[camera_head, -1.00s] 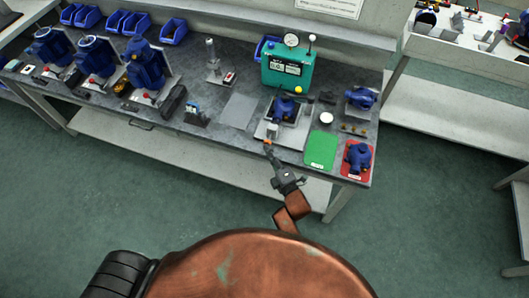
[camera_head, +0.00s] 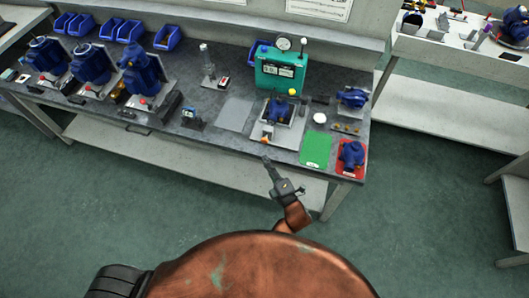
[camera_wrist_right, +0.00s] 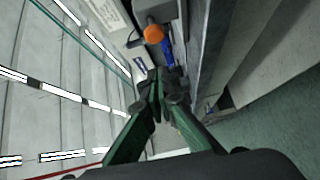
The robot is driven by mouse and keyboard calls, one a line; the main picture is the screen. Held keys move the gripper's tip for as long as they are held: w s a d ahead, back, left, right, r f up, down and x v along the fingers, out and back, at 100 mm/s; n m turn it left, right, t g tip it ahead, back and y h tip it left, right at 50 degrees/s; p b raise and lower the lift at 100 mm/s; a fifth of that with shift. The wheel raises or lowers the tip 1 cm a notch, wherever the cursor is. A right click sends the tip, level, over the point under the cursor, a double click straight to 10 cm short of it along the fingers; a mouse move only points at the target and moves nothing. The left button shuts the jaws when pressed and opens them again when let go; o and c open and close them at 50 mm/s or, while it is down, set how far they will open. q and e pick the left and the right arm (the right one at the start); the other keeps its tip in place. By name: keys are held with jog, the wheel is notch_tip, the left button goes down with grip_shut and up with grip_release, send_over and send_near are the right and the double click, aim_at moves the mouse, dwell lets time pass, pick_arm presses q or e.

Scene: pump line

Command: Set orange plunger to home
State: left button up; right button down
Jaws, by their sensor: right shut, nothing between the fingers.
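The orange plunger (camera_wrist_right: 153,34) shows as a round orange knob in the right wrist view, on the front of a grey fixture (camera_wrist_right: 158,10). In the head view this fixture (camera_head: 270,133) stands at the bench's front edge with a blue pump (camera_head: 279,110) on it. My right gripper (camera_head: 266,160) is just in front of the bench edge, apart from the fixture. In the right wrist view its green fingers (camera_wrist_right: 161,82) are closed together and empty, short of the knob. How far the plunger is pushed in or out cannot be told. My left gripper is not in view.
A teal gauge box (camera_head: 281,70) stands behind the fixture. A green mat (camera_head: 316,149) and a red tray (camera_head: 351,170) with a blue pump are to the right. A bare grey plate (camera_head: 236,114) is to the left. The floor before the bench is clear.

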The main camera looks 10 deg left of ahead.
jog(key=v, duration=0.6)
jog(key=shift+s+d+p, duration=0.3)
jog(key=shift+p, duration=0.05)
jog(key=shift+f, duration=0.15)
